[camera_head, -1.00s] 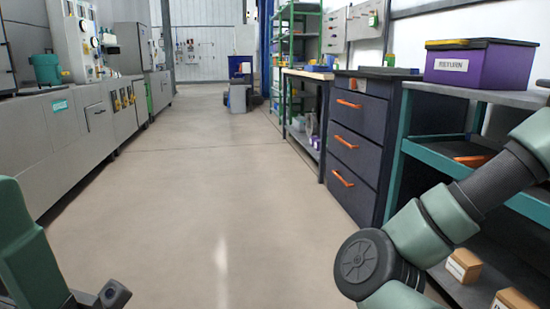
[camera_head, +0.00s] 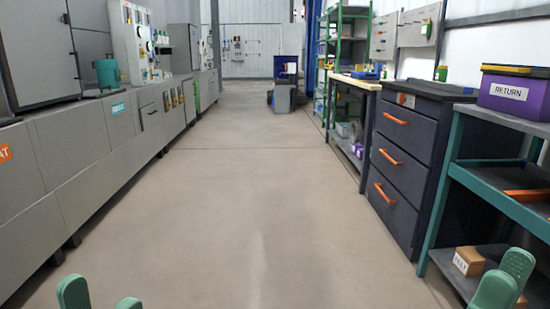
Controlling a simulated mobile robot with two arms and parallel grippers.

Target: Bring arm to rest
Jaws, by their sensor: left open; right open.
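My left gripper (camera_head: 100,298) shows at the bottom left edge as two green fingertips with a gap between them. It is open and nothing shows between its fingers. My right gripper (camera_head: 507,278) shows at the bottom right corner as two green fingertips. It is open, and no held thing shows. It appears in front of the lower part of the teal-framed shelf. Most of both grippers and both arms lie below the picture.
Grey machine cabinets (camera_head: 90,150) line the left. On the right stand a dark drawer unit (camera_head: 410,165) with orange handles and a teal-framed shelf (camera_head: 505,198) with a purple RETURN box (camera_head: 515,95) on top. A cardboard box (camera_head: 468,262) sits low. The floor (camera_head: 250,210) between is clear.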

